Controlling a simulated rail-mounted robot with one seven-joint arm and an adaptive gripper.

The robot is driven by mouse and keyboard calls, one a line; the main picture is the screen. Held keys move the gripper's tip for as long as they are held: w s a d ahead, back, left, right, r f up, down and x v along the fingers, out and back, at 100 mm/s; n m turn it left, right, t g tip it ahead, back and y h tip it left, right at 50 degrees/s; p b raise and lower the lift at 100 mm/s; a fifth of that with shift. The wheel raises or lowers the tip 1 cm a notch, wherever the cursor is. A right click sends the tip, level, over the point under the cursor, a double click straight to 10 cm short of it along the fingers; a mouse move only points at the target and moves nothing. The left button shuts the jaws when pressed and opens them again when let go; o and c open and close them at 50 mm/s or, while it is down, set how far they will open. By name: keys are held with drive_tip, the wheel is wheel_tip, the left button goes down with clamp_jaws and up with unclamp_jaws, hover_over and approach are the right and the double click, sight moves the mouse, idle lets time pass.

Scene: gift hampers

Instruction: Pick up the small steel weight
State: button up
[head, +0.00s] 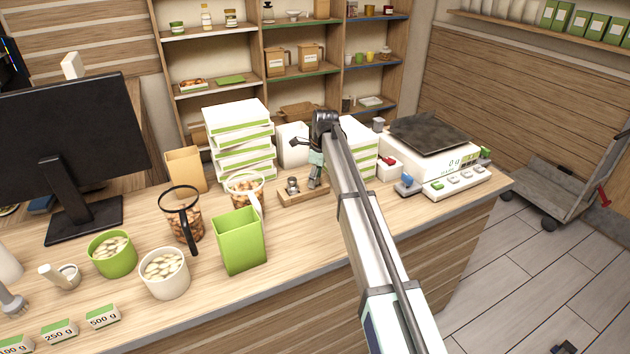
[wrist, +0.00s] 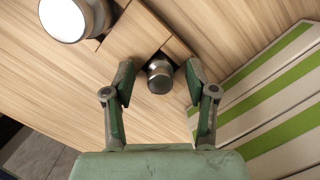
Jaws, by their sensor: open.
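The small steel weight (wrist: 160,77) is a dark-topped round cylinder in a notch of a wooden block (wrist: 135,35) in the wrist view. My gripper (wrist: 160,84) is open, with one finger on each side of the weight and a gap on both sides. A larger steel weight (wrist: 70,14) with a bright top stands at the upper left. In the head view my gripper (head: 316,180) points down over the right end of the wooden block (head: 290,198). The larger weight (head: 292,184) shows to its left; the small one is hard to make out there.
Stacked white and green boxes (head: 238,145) stand behind on the left, with more boxes (head: 360,150) behind my arm. A weighing scale (head: 430,150) is at the right. A jar of nuts (head: 245,192) and a green container (head: 240,242) stand left of the block.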

drive_tip(key=shift+f, duration=0.1)
clamp_jaws()
idle(0.3)
